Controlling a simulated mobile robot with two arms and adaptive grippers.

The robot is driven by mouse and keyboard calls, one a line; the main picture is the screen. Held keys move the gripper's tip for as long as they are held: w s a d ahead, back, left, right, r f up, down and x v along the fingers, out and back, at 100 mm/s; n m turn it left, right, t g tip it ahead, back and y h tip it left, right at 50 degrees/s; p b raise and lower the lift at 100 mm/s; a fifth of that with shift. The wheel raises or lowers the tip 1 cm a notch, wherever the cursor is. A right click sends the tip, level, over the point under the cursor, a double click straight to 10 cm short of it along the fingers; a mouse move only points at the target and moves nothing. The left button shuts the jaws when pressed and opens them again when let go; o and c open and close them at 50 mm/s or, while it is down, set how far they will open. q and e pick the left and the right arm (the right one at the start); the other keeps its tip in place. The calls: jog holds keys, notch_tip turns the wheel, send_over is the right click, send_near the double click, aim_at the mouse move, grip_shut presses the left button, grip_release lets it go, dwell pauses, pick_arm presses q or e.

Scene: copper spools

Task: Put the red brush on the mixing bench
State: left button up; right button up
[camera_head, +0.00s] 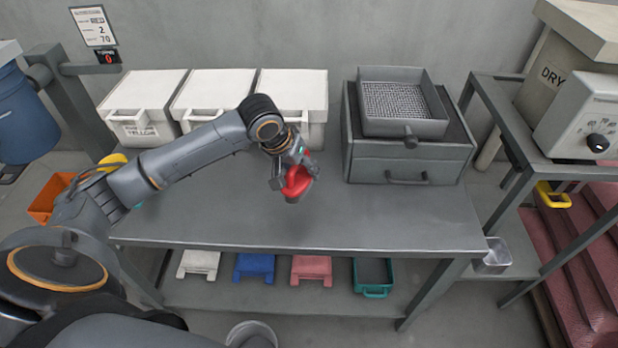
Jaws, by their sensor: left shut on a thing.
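The red brush (297,182) is in my left gripper (290,170), over the middle of the grey bench (400,222), which looks like the mixing bench. My left gripper is shut on the brush and points down. The brush's darker lower end faces the bench top; I cannot tell whether it touches. The gripper hides part of the brush. My right gripper is not in view.
White bins (137,108) line the bench's back left. A grey drawer box (410,160) bearing a sieve tray (405,125) stands at the back right. The bench's front is clear. Coloured trays (312,270) sit on the shelf below. A dryer stand (540,150) is at right.

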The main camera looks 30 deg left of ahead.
aim_at(300, 169)
pick_arm(q)
jog(key=x, duration=0.2)
jog(key=w+x, duration=0.1)
jog(key=x, duration=0.1)
jog(key=shift+w+d+f, duration=0.1)
jog(key=shift+w, duration=0.1)
jog(key=shift+w+f+p, duration=0.15)
jog(key=shift+f+p, duration=0.15)
jog(key=shift+f, duration=1.4)
jog(key=o, duration=1.3)
jog(key=shift+f, duration=0.1)
jog(key=v, duration=1.2)
jog(key=shift+d, duration=0.1)
